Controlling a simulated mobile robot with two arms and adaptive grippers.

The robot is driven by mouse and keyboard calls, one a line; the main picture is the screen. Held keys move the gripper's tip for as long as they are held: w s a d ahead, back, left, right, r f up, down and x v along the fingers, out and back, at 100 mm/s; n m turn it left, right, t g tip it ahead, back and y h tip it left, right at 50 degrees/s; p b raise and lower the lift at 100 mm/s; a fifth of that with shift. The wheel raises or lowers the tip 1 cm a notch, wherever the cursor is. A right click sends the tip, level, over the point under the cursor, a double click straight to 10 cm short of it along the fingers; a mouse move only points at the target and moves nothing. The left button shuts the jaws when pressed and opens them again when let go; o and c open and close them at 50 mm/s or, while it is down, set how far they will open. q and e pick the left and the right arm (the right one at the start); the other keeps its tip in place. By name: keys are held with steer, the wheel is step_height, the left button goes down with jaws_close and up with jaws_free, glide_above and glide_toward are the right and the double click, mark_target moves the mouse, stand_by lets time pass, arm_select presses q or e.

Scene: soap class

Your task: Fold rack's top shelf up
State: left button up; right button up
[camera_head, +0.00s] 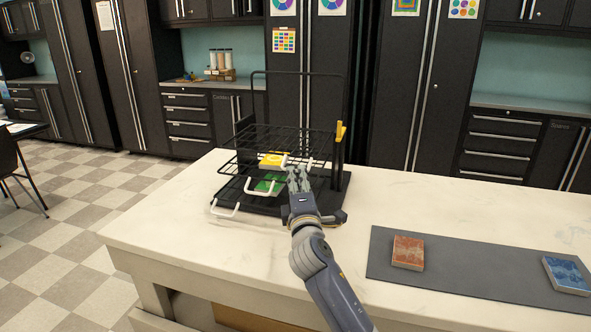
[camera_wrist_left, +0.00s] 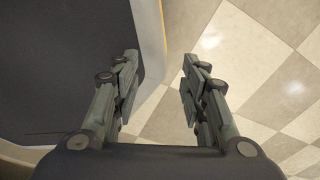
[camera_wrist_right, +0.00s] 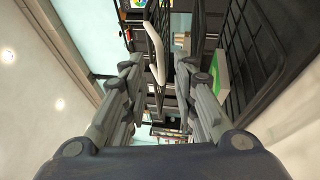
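A black wire rack (camera_head: 343,165) stands on the white table. Its top shelf (camera_head: 270,138) lies flat as a wire grid, with lower shelves beneath it. White handles stick out along the shelves' front edges. My right gripper (camera_head: 300,175) is at the rack's front right, close to the upper shelf's edge. In the right wrist view, my right gripper (camera_wrist_right: 158,75) is open, with a white handle (camera_wrist_right: 154,50) showing between its fingers; contact cannot be told. My left gripper (camera_wrist_left: 157,80) is open and empty in the left wrist view, and outside the head view.
A yellow soap (camera_head: 273,160) and a green soap (camera_head: 267,184) are on lower rack shelves. A grey mat (camera_head: 470,268) at right holds a red soap (camera_head: 408,252) and a blue soap (camera_head: 566,275). The table (camera_head: 170,225) is bare left of the rack.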

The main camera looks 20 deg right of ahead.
mark_target(296, 171)
steer(key=x, duration=0.4)
steer(key=shift+w, duration=0.35)
arm_select(q)
steer(key=shift+w+r, duration=0.1)
steer(key=shift+w, duration=0.7)
arm_select(e)
jaws_close()
